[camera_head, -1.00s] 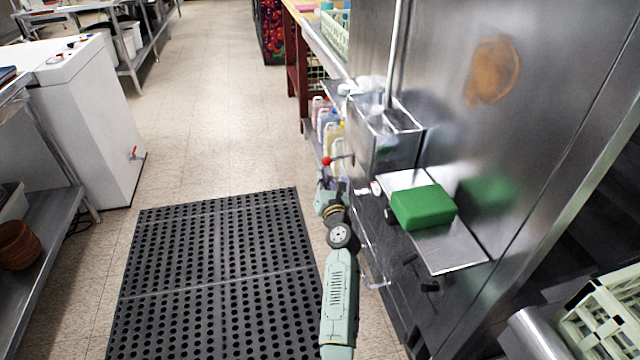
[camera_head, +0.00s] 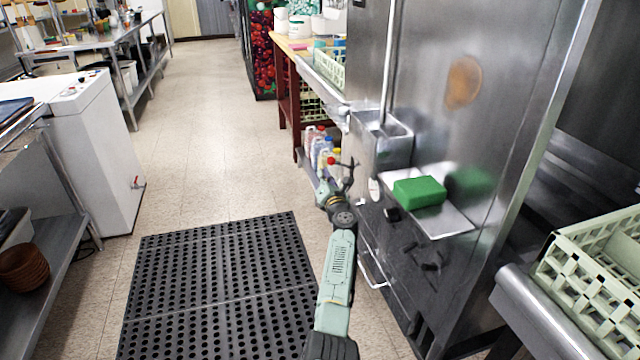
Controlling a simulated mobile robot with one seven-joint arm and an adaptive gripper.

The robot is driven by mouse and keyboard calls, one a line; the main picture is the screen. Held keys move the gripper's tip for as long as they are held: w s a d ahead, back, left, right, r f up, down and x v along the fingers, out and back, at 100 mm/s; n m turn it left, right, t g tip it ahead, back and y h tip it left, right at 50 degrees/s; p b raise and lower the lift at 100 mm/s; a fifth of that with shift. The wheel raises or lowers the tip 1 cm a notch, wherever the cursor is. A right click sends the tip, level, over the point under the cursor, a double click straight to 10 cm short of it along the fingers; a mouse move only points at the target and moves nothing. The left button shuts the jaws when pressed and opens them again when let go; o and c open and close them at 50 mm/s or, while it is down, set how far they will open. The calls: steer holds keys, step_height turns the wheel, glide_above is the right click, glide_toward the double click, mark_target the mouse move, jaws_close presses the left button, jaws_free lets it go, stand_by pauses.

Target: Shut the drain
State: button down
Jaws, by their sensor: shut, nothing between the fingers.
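A red ball knob (camera_head: 331,160) on a short lever stands at the lower front of the steel dish machine (camera_head: 455,150), beside the bottles. It looks like the drain handle, but the drain opening itself is not visible. My arm reaches up from the bottom of the view, and my gripper (camera_head: 349,178) is shut and empty, close to the knob and lever, just right of and below the knob. Whether it touches the lever is too small to tell.
A green block (camera_head: 419,191) sits on a steel shelf (camera_head: 446,222) right of my gripper, below a steel box (camera_head: 381,150). Bottles (camera_head: 318,148) stand behind the knob. A black mat (camera_head: 215,285) and clear floor lie left. A pale green rack (camera_head: 600,265) is at right.

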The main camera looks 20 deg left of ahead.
steer(key=shift+r+p, duration=0.6)
steer(key=shift+r, duration=0.15)
